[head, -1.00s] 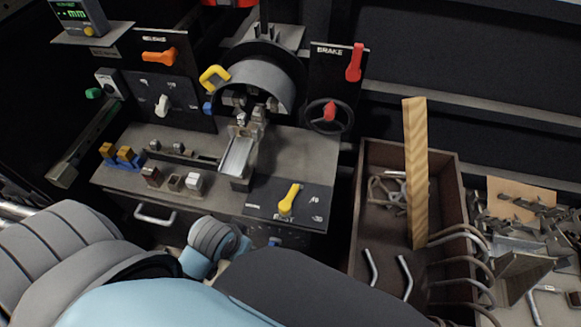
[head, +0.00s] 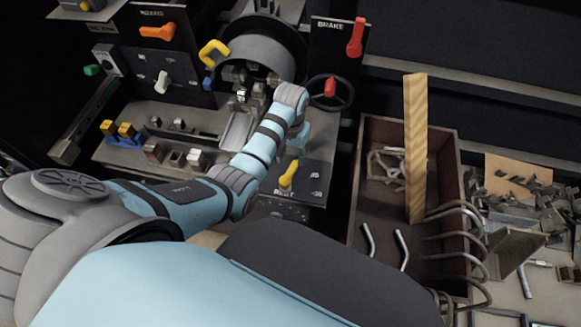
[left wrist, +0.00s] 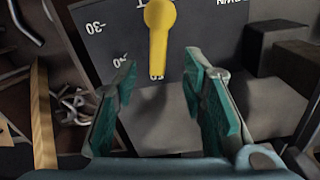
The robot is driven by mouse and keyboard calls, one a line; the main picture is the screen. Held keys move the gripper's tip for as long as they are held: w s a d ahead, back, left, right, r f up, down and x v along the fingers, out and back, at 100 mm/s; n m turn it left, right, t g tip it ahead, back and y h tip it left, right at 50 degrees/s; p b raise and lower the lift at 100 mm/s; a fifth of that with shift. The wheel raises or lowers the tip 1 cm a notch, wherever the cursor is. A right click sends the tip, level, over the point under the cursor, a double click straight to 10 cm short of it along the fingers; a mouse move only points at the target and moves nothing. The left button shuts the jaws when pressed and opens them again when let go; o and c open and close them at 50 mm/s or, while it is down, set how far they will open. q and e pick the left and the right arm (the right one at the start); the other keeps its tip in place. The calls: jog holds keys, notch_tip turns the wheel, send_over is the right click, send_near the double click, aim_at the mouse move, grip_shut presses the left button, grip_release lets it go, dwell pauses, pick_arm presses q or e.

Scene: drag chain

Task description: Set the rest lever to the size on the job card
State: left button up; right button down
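The rest lever is a yellow handle (head: 289,175) on a dark plate (head: 312,165) with white markings, at the bench's front right. In the left wrist view the yellow lever (left wrist: 158,38) points down the picture, with numbers such as 30 on the plate beside it. My left gripper (head: 299,143) hangs just above and beside the lever. In the left wrist view its teal-padded fingers (left wrist: 160,78) are open and empty, the lever's end lying between their tips in the picture; contact cannot be told. My right gripper is out of view. I cannot make out a job card.
An orange lever (head: 157,32), a red brake lever (head: 356,38) and a red-handled wheel (head: 330,88) surround the machine. A brown crate (head: 362,190) with a wooden bar (head: 415,150) and hooks stands at the right. Scrap metal (head: 520,200) lies beyond it.

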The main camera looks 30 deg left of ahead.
aim_at(291, 168)
pick_arm(q)
notch_tip(291, 168, down, 6)
jog(key=shift+f+b, duration=0.2)
jog(key=shift+b, duration=0.7)
grip_shut()
